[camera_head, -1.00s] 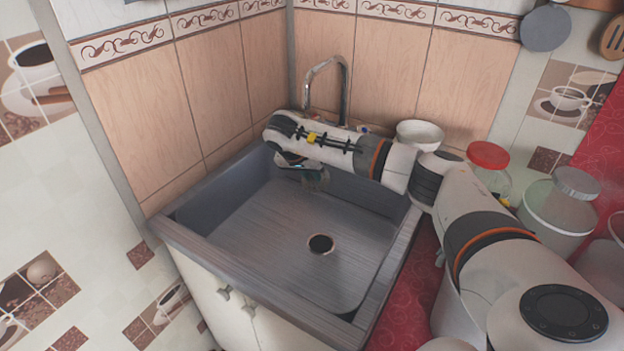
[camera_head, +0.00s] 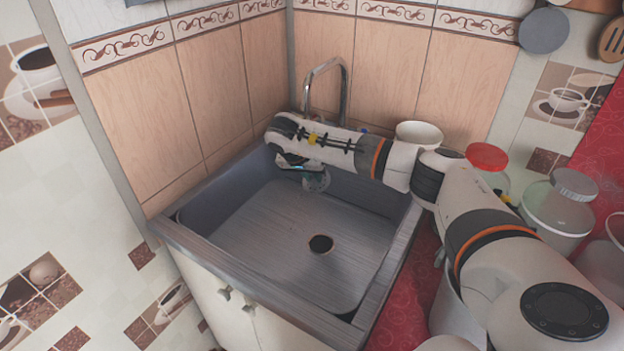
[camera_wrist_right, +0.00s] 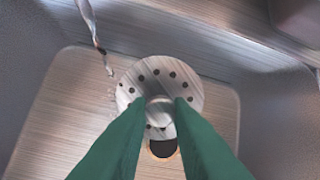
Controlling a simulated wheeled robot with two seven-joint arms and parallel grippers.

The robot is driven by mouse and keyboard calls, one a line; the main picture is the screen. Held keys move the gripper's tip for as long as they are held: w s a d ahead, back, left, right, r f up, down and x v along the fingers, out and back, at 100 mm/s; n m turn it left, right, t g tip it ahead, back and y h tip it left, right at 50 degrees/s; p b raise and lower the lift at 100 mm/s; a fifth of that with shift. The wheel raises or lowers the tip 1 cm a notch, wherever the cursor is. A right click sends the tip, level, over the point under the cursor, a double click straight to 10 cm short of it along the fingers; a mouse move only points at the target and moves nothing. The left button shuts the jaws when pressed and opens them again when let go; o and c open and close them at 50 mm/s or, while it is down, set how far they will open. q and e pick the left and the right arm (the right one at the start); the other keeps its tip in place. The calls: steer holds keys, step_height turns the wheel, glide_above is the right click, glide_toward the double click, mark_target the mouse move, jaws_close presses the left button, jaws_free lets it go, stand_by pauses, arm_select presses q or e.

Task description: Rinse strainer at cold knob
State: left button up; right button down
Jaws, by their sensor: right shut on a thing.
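The strainer (camera_wrist_right: 190,80) is a round metal disc with a ring of holes and a centre knob. My right gripper (camera_wrist_right: 160,108) is shut on that knob with its green fingers. In the head view the strainer (camera_head: 318,182) hangs tilted inside the sink, under my right wrist. The curved metal tap (camera_head: 329,70) stands behind my arm; its lower part is hidden. In the wrist view a thin bright stream (camera_wrist_right: 97,40) comes down just left of the strainer, with droplets by its rim. A small blue spot (camera_head: 364,130) behind my arm may be the cold knob. My left gripper is not in view.
The grey sink (camera_head: 240,240) has a round drain hole (camera_head: 321,244) and an empty floor. Tiled walls close in behind and left. A white bowl (camera_head: 419,132), a red-lidded jar (camera_head: 487,157) and a grey-lidded jar (camera_head: 558,208) stand at the right, close to my arm.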

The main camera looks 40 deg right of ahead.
steer(key=shift+s+a+r+p, duration=0.1)
steer(key=shift+s+a+p, duration=0.7)
steer(key=shift+a, duration=0.05)
steer(key=shift+s+a+p, duration=1.3)
steer(key=shift+s+a, duration=0.7)
steer(key=shift+a, duration=0.1)
steer(key=s+a+r+p, duration=0.3)
steer(key=p, duration=0.1)
steer(key=shift+s+a+r, duration=0.2)
steer(key=shift+a+r, duration=0.1)
steer(key=shift+r, duration=0.1)
